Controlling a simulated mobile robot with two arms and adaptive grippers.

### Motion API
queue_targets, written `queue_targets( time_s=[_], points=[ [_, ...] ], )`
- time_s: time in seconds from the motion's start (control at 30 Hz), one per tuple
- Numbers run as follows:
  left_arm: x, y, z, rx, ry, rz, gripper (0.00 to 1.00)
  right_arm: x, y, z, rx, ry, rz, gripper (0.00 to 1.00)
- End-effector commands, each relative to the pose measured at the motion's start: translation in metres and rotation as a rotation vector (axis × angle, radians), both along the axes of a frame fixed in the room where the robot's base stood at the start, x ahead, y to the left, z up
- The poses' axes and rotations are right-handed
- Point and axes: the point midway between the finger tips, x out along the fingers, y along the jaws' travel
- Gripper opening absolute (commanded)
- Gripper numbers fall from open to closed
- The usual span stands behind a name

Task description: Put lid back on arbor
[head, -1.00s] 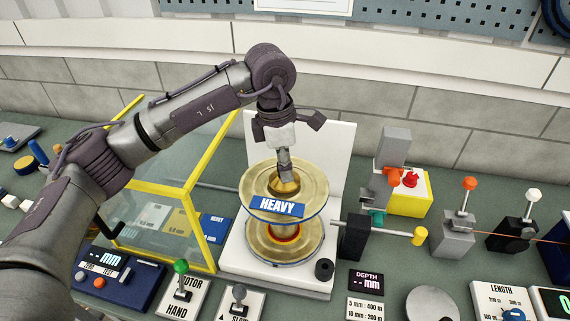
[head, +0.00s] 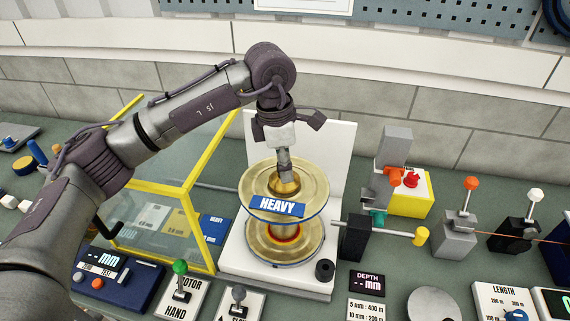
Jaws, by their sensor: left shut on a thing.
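My left gripper (head: 286,166) points straight down and is shut on the gold knob (head: 284,186) at the centre of a round gold disc (head: 312,184). This disc has a blue rim and a blue HEAVY label (head: 277,205) on its front. Below it is a second gold disc (head: 262,247) with a reddish hub at its middle, on the white stand (head: 236,262). The upper disc sits above the lower one, roughly in line with it. The arbor is hidden by the upper disc, and I cannot tell whether the two touch. My right gripper is out of view.
A yellow-framed clear guard (head: 195,215) stands close on the left. A black block with a yellow-tipped rod (head: 385,230) is on the right, with levers beyond it. Control panels with a green-knobbed lever (head: 180,268) line the front. The white backplate (head: 335,150) rises behind.

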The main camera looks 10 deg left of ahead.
Motion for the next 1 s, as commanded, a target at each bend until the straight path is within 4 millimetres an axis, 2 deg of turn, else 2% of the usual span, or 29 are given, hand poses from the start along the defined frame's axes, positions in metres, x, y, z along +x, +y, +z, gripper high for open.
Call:
queue_targets(
  time_s=[1.0],
  points=[
    [-0.0002,-0.0003,-0.0003,-0.001,0.000,0.000,0.00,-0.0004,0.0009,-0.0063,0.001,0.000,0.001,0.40]
  ],
)
